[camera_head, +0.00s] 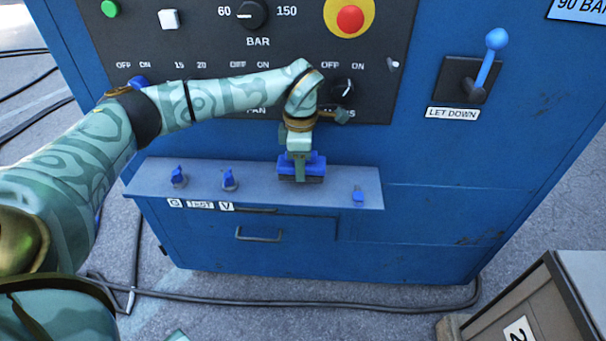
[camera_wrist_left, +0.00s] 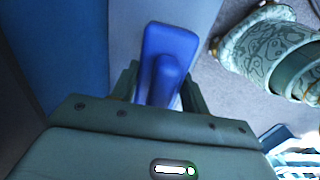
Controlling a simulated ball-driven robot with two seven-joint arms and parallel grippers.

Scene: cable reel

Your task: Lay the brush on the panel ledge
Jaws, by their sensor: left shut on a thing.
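The brush (camera_head: 316,160) is a blue block with a dark underside in the head view. My left gripper (camera_head: 301,168) is shut on it from above. The brush is at the panel ledge (camera_head: 265,192), a grey shelf on the front of the blue cabinet; I cannot tell whether it touches the ledge. In the left wrist view the blue brush (camera_wrist_left: 168,50) sits between the fingers of my left gripper (camera_wrist_left: 165,85), over the grey ledge. The fingers hide part of the brush. My right gripper does not show.
The control panel (camera_head: 200,60) is behind my arm. A lever (camera_head: 489,62) is at upper right. A crate (camera_head: 530,305) stands at lower right.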

